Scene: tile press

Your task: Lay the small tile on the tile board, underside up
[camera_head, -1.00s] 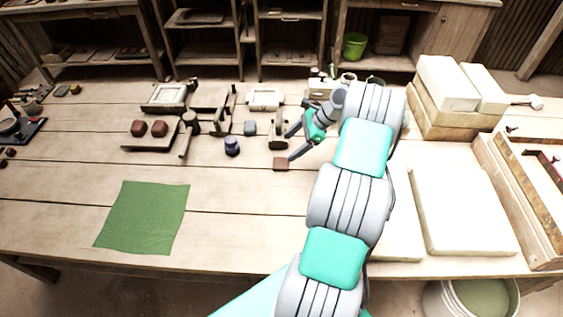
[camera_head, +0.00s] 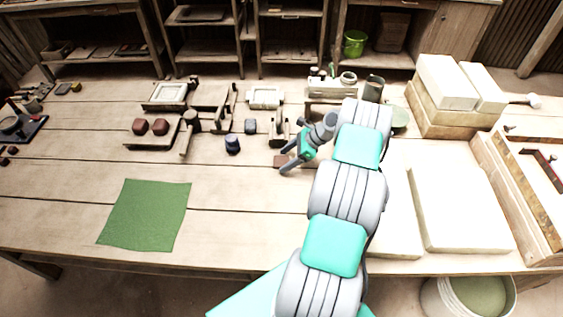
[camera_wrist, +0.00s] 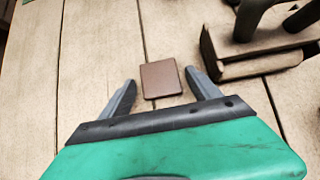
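The small tile (camera_head: 279,160) is a reddish-brown square lying flat on the bare bench, near the bench's middle. In the wrist view the tile (camera_wrist: 161,79) lies between and slightly beyond the open fingertips of my gripper (camera_wrist: 160,77), with a gap on each side. In the head view my gripper (camera_head: 285,162) reaches in from the right, low over the tile, and partly hides it. Nothing is held. I cannot tell which side of the tile faces up. I cannot tell for sure which flat board is the tile board; pale slabs (camera_head: 460,210) lie at the right.
A dark-handled wooden tool (camera_wrist: 255,55) stands close to the right of the tile. A blue-black pot (camera_head: 232,145) and a board with two red lumps (camera_head: 150,143) stand to the left. A green cloth (camera_head: 146,215) lies at front left. The front middle of the bench is clear.

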